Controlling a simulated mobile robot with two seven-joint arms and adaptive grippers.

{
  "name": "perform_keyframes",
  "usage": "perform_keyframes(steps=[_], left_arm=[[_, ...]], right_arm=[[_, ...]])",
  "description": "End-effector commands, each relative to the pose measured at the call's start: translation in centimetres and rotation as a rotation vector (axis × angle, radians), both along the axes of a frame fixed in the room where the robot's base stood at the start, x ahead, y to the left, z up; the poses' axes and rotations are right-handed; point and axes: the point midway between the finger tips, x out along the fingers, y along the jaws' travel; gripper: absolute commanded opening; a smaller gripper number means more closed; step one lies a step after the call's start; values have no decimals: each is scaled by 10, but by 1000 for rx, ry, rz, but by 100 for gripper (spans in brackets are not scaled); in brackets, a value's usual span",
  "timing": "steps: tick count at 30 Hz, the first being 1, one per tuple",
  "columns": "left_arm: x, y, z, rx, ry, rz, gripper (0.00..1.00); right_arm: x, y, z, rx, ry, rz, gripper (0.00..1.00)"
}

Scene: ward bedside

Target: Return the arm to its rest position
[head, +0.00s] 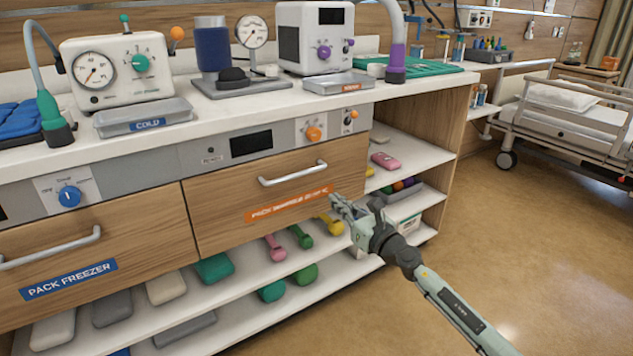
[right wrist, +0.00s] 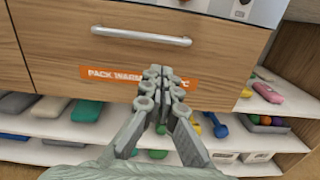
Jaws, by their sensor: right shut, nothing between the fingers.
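My right gripper (head: 345,207) is in front of the lower right corner of the pack warmer drawer (head: 225,200), at the end of my right arm. In the right wrist view my right gripper (right wrist: 161,88) is shut with nothing between its fingers. It overlaps the orange drawer label (right wrist: 105,75) in that picture; whether it touches the drawer front cannot be told. The drawer handle (head: 293,174) is apart from the fingers, above and to the left. The drawer looks closed. My left gripper is not in view.
Open shelves (head: 420,150) with dumbbells and balls lie right of and below the drawer. The pack freezer drawer (head: 110,240) is at the left. The counter (head: 240,105) holds a cold tray (head: 143,116) and a warm tray (head: 339,83). The floor (head: 530,240) at the right is clear up to the bed (head: 570,115).

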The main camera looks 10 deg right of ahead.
Motion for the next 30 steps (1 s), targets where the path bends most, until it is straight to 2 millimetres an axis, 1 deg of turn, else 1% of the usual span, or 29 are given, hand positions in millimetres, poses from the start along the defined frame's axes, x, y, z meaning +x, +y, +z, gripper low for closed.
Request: perform_keyframes(steps=[2, 5, 6, 8, 9, 11, 12, 13, 14, 15, 17, 18, 20, 21, 22, 24, 27, 30], left_arm=[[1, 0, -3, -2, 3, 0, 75], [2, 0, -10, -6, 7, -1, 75], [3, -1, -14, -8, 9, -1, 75], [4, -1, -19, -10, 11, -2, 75], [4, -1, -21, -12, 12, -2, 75], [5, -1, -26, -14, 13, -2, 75], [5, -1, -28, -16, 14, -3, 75], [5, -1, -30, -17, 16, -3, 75], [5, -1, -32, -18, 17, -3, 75], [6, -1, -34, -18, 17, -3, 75], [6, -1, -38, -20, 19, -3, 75], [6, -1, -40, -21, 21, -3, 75], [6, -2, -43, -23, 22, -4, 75], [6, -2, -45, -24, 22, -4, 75], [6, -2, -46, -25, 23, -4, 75], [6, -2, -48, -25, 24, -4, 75], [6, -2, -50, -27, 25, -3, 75], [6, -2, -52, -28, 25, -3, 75]], right_arm=[[-14, -5, -4, 188, 29, -57, 0], [-43, -33, -20, 612, 98, -220, 0], [-61, -50, -35, 821, 139, -315, 0], [-89, -73, -62, 1104, 192, -460, 0], [-109, -86, -82, 1266, 224, -555, 0], [-141, -99, -112, 1478, 268, -697, 0], [-163, -105, -133, 1605, 295, -792, 0], [-181, -107, -148, 1693, 315, -865, 0], [-199, -109, -162, 1777, 332, -939, 0], [-224, -109, -181, 1883, 355, -1041, 0], [-261, -105, -205, 2021, 382, -1194, 0], [-286, -101, -219, 2101, 399, -1295, 0], [-320, -92, -235, 2200, 418, -1439, 0], [-341, -86, -244, 2252, 428, -1530, 0], [-355, -81, -249, 2286, 435, -1591, 0], [-383, -71, -257, 2344, 444, -1714, 0], [-407, -61, -262, 2387, 453, -1829, 0], [-417, -56, -264, 2405, 455, -1878, 0]])
